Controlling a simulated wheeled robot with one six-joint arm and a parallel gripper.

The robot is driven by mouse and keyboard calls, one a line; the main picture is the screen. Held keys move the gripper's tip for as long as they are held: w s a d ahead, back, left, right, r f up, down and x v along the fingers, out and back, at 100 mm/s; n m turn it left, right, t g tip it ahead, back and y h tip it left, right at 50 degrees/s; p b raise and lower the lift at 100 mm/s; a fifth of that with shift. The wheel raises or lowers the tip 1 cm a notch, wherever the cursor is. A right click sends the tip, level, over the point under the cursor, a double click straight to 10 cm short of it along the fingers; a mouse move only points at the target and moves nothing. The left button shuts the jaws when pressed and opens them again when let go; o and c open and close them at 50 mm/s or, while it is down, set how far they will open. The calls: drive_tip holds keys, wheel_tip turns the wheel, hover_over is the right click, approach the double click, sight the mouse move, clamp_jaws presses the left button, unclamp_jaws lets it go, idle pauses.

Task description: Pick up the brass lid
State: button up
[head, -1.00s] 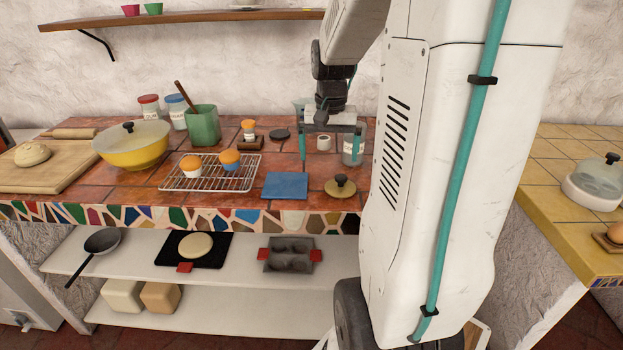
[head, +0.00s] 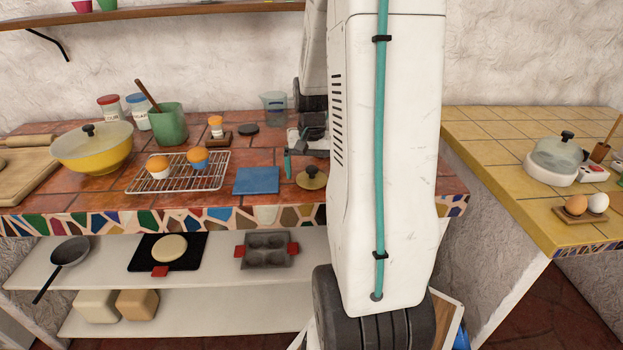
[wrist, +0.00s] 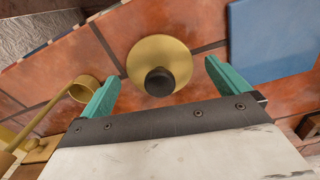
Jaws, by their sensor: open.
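The brass lid (head: 311,178) is a round gold disc with a black knob, lying on the terracotta tiles near the counter's front edge. In the wrist view the brass lid (wrist: 163,51) lies just beyond my fingertips, with its knob roughly midway between them. My gripper (wrist: 156,82) has two teal fingers, spread apart and empty. In the head view my gripper (head: 300,167) is at the lid's upper left, partly hidden behind my own arm column. Only one teal finger shows clearly there.
A blue square mat (head: 257,180) lies left of the lid. A measuring jug (head: 274,106) stands behind.

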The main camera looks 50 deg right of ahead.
drive_tip(key=c, duration=1)
drive_tip(key=shift+r, duration=0.1)
